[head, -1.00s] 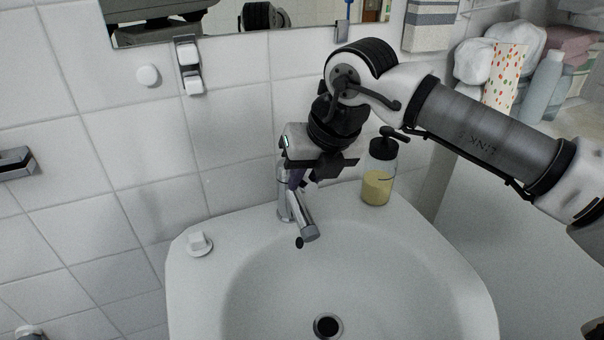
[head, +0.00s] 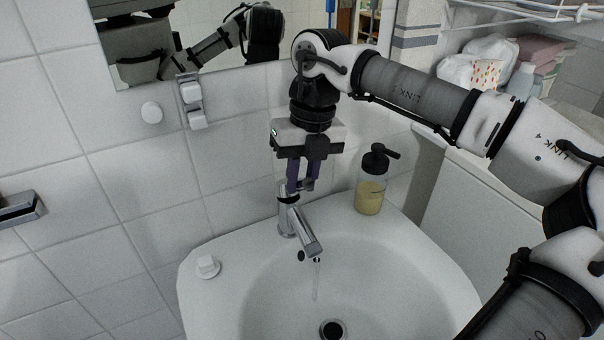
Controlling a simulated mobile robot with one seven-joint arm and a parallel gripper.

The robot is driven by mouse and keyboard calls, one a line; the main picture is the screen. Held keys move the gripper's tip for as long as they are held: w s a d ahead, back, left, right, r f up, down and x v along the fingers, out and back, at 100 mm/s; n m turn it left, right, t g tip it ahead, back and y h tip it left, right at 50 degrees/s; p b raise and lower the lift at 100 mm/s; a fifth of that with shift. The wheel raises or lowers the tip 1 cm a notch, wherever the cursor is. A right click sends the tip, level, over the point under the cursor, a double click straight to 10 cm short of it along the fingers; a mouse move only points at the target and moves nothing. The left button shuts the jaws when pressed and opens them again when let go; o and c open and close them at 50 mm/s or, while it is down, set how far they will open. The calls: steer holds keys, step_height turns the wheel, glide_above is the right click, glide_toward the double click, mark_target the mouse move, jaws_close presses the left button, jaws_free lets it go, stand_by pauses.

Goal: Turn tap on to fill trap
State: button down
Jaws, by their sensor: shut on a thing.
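The chrome tap (head: 306,238) stands at the back of the white sink (head: 205,312). A thin, faint stream of water (head: 315,283) falls from its spout into the basin. The dark round drain (head: 332,330) shows at the bottom edge of the head view. My gripper (head: 294,196) points down from above, its purple fingers shut on the tap's handle at the top of the tap body. The fingers partly hide the handle.
A soap pump bottle (head: 371,183) with yellowish liquid stands on the sink rim, right of the tap. A small white soap piece (head: 207,267) lies on the left rim. A mirror (head: 215,42) and wall switches (head: 191,103) are behind. My arm spans the right side.

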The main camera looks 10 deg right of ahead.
steer(key=c, duration=1.3)
jaws_free()
steer(key=r, duration=0.4)
steer(key=d+r, duration=0.1)
steer(key=r, duration=0.4)
steer(key=w+d+r, duration=0.1)
steer(key=r, duration=0.3)
steer(key=shift+r, duration=0.35)
steer(key=shift+r, duration=0.1)
